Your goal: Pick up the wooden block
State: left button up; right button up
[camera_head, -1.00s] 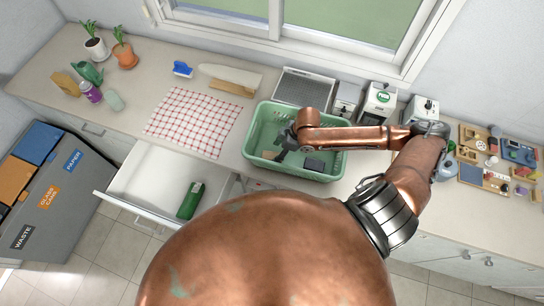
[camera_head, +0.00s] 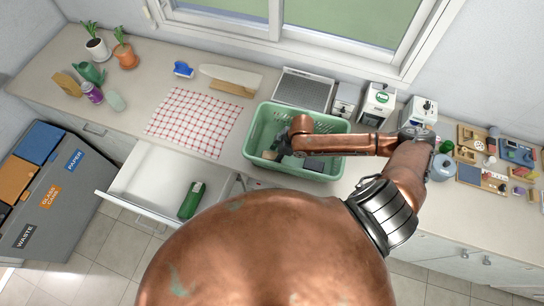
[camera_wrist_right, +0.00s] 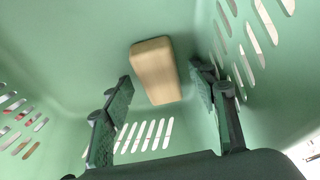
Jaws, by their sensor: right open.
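The wooden block (camera_wrist_right: 155,72) is a pale tan rounded bar, lying inside the green basin (camera_head: 249,143) near a corner of it. In the right wrist view it shows between and beyond the two dark fingers of my right gripper (camera_wrist_right: 165,90). The fingers are open, with a gap on each side of the block, and I see no contact. In the head view the right gripper (camera_head: 285,146) reaches down into the basin's left part, mostly hidden by my copper forearm. A small tan patch beside it may be the block. My left gripper is not in view.
A dark block (camera_head: 313,164) lies in the basin's right part. The slotted basin walls (camera_wrist_right: 260,30) rise close around the right gripper. A checked cloth (camera_head: 192,121) lies to the left, and an open drawer (camera_head: 150,180) holds a green item.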

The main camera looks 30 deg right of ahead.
dwell(0.3)
jog(key=c, duration=1.2)
jog(key=shift+c, duration=0.2)
